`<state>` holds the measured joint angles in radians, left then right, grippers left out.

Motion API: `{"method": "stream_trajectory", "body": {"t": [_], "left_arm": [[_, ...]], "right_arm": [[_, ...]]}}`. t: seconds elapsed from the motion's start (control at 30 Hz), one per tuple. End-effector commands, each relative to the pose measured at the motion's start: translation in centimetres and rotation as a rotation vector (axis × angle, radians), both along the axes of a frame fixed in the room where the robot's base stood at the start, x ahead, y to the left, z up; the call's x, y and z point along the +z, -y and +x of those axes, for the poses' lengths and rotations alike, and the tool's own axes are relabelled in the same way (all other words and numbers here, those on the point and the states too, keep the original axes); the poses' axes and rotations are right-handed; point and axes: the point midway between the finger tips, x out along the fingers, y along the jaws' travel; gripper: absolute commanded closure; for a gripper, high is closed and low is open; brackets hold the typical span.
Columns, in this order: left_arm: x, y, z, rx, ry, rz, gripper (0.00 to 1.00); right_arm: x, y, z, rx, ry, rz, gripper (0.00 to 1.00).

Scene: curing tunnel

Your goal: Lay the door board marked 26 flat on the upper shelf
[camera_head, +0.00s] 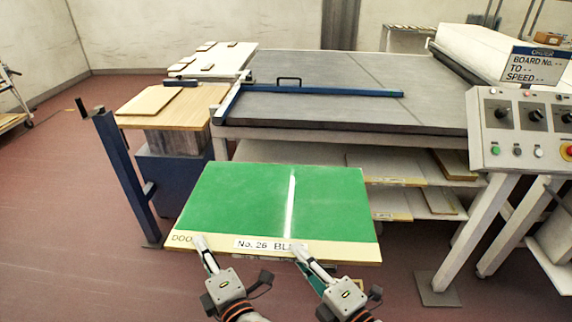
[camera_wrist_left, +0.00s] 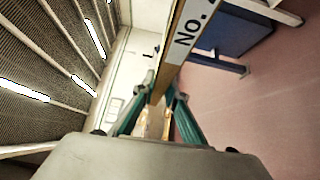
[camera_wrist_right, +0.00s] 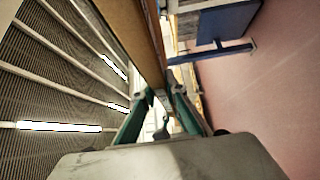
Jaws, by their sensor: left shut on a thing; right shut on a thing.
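The door board marked 26 (camera_head: 255,195) has a green top with a white streak and a pale front edge strip with a "No. 26" label. It is held about flat in front of the grey table. My left gripper (camera_head: 200,245) is shut on the near edge at its left part, and the board's edge shows between its fingers in the left wrist view (camera_wrist_left: 165,75). My right gripper (camera_head: 302,252) is shut on the same edge further right. The right wrist view also shows the board edge (camera_wrist_right: 142,45) in its fingers. The upper shelf (camera_head: 395,166) lies under the table, partly hidden by the board.
The grey table (camera_head: 350,85) carries a blue bar (camera_head: 320,90). Boards lie on the shelves below it. A blue post (camera_head: 125,180) and a wooden-topped stand (camera_head: 170,110) are at left. A control panel (camera_head: 525,125) is at right. Red floor is open at left.

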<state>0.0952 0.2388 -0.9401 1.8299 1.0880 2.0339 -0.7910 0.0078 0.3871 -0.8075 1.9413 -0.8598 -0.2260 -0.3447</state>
Motion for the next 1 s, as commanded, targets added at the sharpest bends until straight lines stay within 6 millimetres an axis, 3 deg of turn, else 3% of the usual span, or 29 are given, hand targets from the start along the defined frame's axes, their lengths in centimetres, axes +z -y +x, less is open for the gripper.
{"method": "stream_trajectory", "body": {"t": [0.67,1.0], "left_arm": [[0.2,0.0,0.2,0.000,0.010,-0.001,1.00],[-1.6,0.0,2.3,0.000,0.011,0.000,1.00]], "right_arm": [[0.1,0.0,0.2,-0.001,0.008,-0.003,1.00],[-1.7,0.0,2.3,-0.001,0.008,-0.004,1.00]]}}
